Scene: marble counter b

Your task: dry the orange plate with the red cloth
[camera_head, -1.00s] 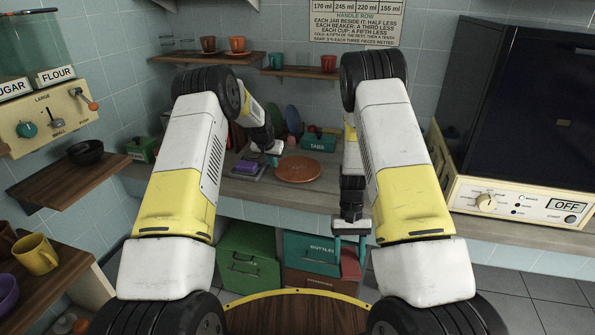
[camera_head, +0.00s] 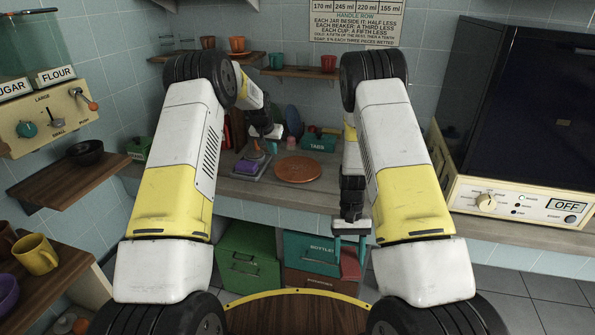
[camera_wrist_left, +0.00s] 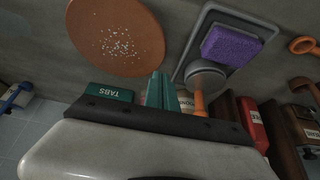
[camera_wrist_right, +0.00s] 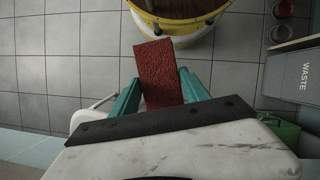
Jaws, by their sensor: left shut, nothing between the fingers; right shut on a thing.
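The orange plate (camera_head: 298,169) lies flat on the counter. In the left wrist view the plate (camera_wrist_left: 117,38) has a patch of small white specks, perhaps droplets, on its middle. My left gripper (camera_head: 275,133) is shut and empty above the counter, behind and left of the plate; its teal fingers (camera_wrist_left: 158,90) point past the plate's edge. My right gripper (camera_head: 349,243) is low in front of the counter, shut on the red cloth (camera_head: 350,264). The cloth (camera_wrist_right: 158,72) hangs between the teal fingers in the right wrist view.
Left of the plate, a grey tray (camera_wrist_left: 186,65) holds a purple sponge (camera_wrist_left: 232,46); a brush with an orange handle (camera_wrist_left: 200,103) is beside the sponge. A teal TABS box (camera_head: 319,143) stands behind the plate. The counter right of the plate is partly hidden by my right arm.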

